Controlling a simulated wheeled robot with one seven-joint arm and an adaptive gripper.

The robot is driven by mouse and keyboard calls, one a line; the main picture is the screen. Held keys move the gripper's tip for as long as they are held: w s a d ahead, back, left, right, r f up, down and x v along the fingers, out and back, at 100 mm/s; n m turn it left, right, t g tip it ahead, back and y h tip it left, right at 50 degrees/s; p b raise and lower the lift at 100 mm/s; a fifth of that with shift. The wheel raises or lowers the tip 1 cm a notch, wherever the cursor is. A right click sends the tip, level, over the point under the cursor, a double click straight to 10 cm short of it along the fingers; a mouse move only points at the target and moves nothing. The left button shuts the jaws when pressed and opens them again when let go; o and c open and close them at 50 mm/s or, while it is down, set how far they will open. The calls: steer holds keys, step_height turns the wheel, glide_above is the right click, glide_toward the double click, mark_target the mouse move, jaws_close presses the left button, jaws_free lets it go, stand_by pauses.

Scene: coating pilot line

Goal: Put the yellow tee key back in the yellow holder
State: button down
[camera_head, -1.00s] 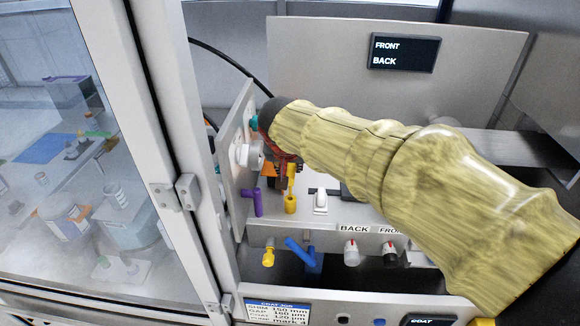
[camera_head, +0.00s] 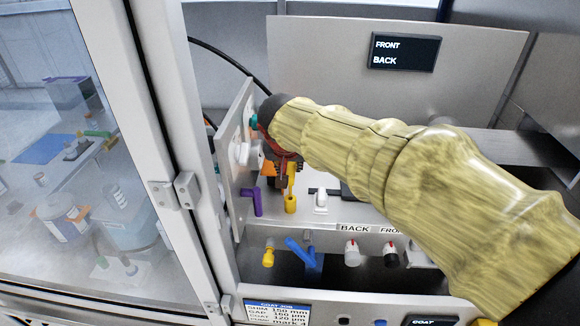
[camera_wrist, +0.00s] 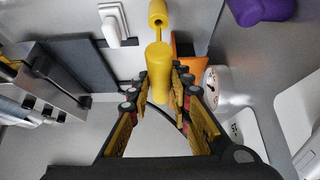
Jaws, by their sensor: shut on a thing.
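My gripper (camera_wrist: 163,95) is shut on the yellow tee key (camera_wrist: 160,62), with the key's thick yellow handle between the fingers in the wrist view. A thin stem runs from it to a wider yellow end. In the head view the yellow key (camera_head: 290,188) hangs upright below my gripper (camera_head: 282,168), over the deck; I cannot tell whether its lower end touches anything. The fingers are partly hidden by my arm there. A yellow piece, seemingly the yellow holder (camera_head: 268,257), sticks out of the front face at lower left, to the left of a blue holder (camera_head: 313,263).
A blue tee key (camera_head: 298,249) sits at the blue holder. A purple tee piece (camera_head: 251,203) is by the left side plate (camera_head: 231,150). A white switch (camera_head: 320,201) stands right of the key. White and black knobs (camera_head: 352,254) line the front. A glass door is at left.

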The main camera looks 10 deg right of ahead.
steer(key=shift+f+b, duration=2.5)
steer(key=shift+f, duration=0.35)
steer(key=c, duration=1.6)
jaws_free()
steer(key=shift+o, duration=0.2)
steer(key=v, duration=1.2)
steer(key=shift+s+f, duration=0.1)
steer(key=shift+n, duration=0.3)
